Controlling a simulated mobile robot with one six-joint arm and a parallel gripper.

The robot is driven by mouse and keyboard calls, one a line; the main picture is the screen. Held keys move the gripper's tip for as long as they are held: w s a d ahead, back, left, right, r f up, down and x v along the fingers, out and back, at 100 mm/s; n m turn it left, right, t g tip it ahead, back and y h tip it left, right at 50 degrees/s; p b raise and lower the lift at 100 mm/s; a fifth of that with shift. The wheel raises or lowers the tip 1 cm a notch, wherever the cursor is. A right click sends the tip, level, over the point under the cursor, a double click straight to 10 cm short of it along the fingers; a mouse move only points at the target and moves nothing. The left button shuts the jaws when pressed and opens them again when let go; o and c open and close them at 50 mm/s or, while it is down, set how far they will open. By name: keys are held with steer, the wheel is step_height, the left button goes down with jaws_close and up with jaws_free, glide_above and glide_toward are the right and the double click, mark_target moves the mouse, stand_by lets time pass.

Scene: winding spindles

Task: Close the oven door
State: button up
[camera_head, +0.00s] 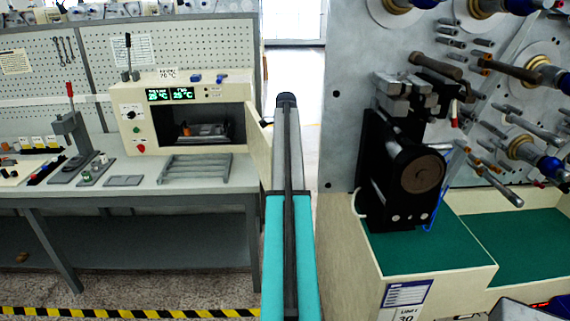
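The oven (130,120) is a beige box on the left workbench, with a green digital display and knobs. Its chamber is open to view and holds a grey tray-like object (205,131) with a small orange part. The oven door (258,142) stands open at the right side of the opening, swung out toward me and seen nearly edge-on. A tall grey and teal part, likely mine, rises just right of the door and may hide some of it. I cannot make out my gripper in this view.
A grey slatted rack (195,170) lies on the workbench (140,192) in front of the oven. A lever press (72,135) stands to its left. A black device (400,170) sits on a green-topped bench at the right, below several protruding spindles.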

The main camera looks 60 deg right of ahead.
jaws_close()
steer(key=shift+a+f, duration=0.1)
stand_by(0.4)
